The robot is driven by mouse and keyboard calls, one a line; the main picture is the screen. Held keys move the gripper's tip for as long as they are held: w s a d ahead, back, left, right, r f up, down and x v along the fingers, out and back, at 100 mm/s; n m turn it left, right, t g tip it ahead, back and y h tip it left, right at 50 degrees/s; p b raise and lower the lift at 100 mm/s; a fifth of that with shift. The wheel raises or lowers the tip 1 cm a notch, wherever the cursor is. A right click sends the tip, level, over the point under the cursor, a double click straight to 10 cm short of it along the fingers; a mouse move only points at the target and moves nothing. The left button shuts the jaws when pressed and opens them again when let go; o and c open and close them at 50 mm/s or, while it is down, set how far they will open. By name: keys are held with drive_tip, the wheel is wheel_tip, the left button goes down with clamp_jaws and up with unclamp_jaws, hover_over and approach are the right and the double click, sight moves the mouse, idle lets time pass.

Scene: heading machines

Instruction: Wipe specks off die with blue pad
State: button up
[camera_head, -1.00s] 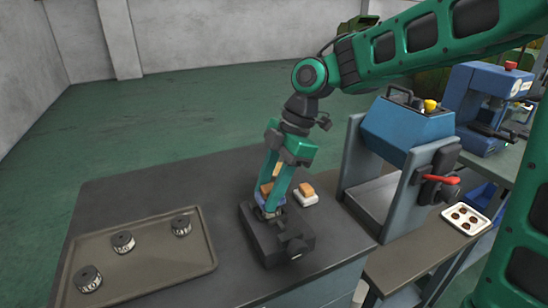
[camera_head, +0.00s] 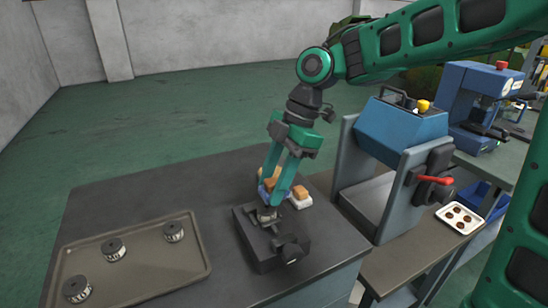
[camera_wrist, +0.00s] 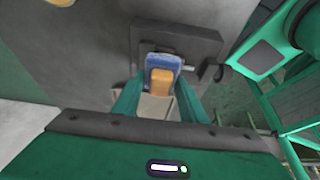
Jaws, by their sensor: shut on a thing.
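The blue pad (camera_head: 263,191) has an orange-tan grip block, and my gripper (camera_head: 271,194) is shut on that block. In the wrist view the blue pad (camera_wrist: 160,62) and its block sit between my fingers. The die (camera_head: 266,214) is a small silvery piece in a dark holder block (camera_head: 262,254) on the bench. The pad is just above and behind the die, seemingly apart from it. I cannot make out specks on the die's face. A white pad (camera_head: 300,203) with a tan block lies behind the holder.
A tray (camera_head: 145,276) with several dark-topped round dies stands on the left of the bench (camera_head: 210,190). A blue-topped machine (camera_head: 402,125) with a red lever stands close on the right.

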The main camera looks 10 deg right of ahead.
drive_tip(key=shift+r, duration=3.1)
